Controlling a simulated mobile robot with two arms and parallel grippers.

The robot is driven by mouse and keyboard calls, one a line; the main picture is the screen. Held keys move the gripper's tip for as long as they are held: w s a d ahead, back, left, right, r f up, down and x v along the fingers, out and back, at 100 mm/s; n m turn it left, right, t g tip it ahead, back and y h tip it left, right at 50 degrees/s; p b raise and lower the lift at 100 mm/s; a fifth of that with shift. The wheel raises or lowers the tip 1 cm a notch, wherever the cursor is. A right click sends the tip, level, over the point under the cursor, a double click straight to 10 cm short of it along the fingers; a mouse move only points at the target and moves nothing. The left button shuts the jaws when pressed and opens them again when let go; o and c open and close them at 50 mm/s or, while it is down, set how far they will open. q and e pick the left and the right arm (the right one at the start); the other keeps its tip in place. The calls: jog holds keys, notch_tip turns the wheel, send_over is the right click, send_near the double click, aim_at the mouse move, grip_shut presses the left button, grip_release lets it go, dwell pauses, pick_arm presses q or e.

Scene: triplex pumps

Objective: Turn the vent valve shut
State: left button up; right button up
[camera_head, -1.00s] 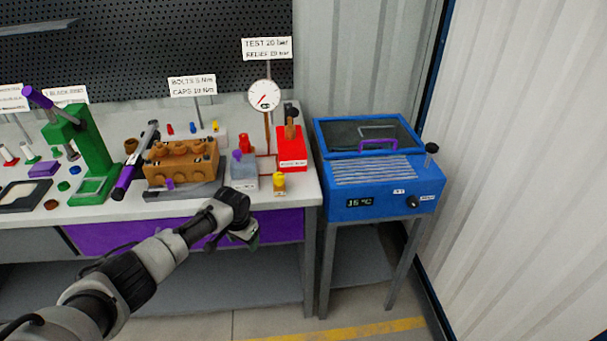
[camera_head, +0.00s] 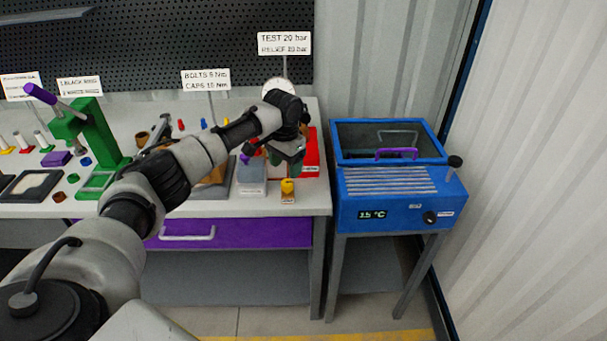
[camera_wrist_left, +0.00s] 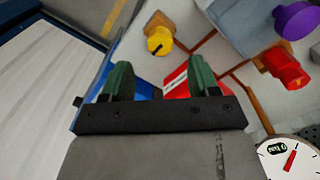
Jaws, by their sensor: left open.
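A yellow knob (camera_head: 288,186) sits on a small block near the bench's front right edge. It also shows in the left wrist view (camera_wrist_left: 159,40), with a dark mark on its face. I cannot read a label saying which knob is the vent valve. A red knob (camera_wrist_left: 287,66) and a purple knob (camera_wrist_left: 295,20) show by the grey tank (camera_wrist_left: 240,25). My left gripper (camera_head: 287,163) is over the bench between the grey tank and the red box, behind the yellow knob in the head view. Its green fingers (camera_wrist_left: 161,75) are apart and empty. My right gripper is not in view.
The red box (camera_head: 312,160) stands close to my left gripper. The pressure gauge (camera_wrist_left: 290,157) is beside it, partly covered in the head view. My left arm hides much of the bench. A blue cooler (camera_head: 395,205) stands to the right.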

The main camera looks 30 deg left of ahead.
aim_at(287, 182)
pick_arm(q)
jog(key=shift+w, duration=0.3)
jog(key=f, duration=0.6)
jog(key=shift+s+p, duration=0.3)
jog(key=shift+p, duration=0.1)
jog(key=shift+f, duration=0.5)
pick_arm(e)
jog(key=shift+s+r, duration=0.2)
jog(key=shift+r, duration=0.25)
pick_arm(q)
jog(key=c, duration=0.9)
